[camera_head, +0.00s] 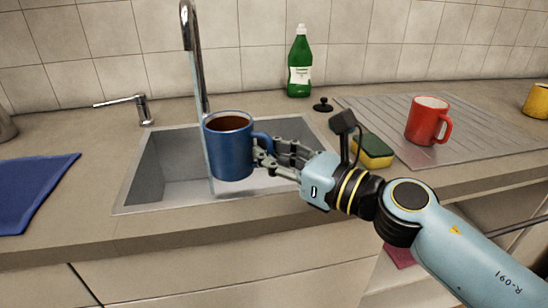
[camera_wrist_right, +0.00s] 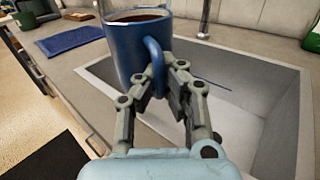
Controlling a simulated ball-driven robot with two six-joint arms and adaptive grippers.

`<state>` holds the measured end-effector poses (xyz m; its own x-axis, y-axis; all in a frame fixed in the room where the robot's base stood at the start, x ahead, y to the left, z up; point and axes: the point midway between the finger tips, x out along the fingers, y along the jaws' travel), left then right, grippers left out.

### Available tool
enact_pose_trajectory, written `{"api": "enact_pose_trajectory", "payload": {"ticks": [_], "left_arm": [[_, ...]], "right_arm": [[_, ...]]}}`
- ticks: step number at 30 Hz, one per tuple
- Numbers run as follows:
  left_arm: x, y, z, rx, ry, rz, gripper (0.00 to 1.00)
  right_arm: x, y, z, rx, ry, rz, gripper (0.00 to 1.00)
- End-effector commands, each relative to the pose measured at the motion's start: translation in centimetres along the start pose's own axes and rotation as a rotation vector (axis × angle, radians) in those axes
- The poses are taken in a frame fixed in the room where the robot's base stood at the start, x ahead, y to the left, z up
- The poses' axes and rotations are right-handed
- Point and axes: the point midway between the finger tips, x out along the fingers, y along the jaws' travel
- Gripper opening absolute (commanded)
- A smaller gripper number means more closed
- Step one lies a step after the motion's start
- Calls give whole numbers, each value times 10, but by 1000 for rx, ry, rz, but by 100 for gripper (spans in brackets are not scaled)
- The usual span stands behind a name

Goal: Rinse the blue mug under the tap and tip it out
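The blue mug (camera_head: 229,152) is upright above the sink (camera_head: 165,170), with dark brown liquid inside. My right gripper (camera_head: 268,158) is shut on its handle, from the right. In the right wrist view, the gripper's fingers (camera_wrist_right: 160,88) close around the handle of the mug (camera_wrist_right: 128,50). The chrome tap (camera_head: 188,28) rises behind the mug. A thin pale streak like running water passes down just left of the mug into the sink; I cannot tell if it touches the mug. My left gripper is not in view.
A tap lever (camera_head: 140,108) stands left of the sink, and a blue cloth (camera_head: 35,190) lies on the counter. A green bottle (camera_head: 300,65) and black plug (camera_head: 322,105) stand behind. A sponge (camera_head: 373,151) and red mug (camera_head: 427,120) are right, by the ribbed drainer (camera_head: 385,118).

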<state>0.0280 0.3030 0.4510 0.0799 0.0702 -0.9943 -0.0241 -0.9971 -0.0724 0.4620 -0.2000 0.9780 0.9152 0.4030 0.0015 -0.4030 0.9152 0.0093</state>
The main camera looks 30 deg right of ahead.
Motion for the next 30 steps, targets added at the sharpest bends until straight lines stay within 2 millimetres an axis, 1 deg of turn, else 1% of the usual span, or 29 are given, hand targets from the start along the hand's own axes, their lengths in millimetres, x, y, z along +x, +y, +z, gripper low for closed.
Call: {"api": "enact_pose_trajectory", "payload": {"ticks": [3,16,23,30], "left_arm": [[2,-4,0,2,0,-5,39],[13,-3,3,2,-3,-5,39],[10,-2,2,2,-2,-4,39],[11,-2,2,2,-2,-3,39]], "right_arm": [[12,-6,-2,0,-2,0,0],[54,-28,-13,-1,-3,0,0],[79,-32,-10,1,-3,-1,0],[105,-36,-11,2,-2,0,0]]}}
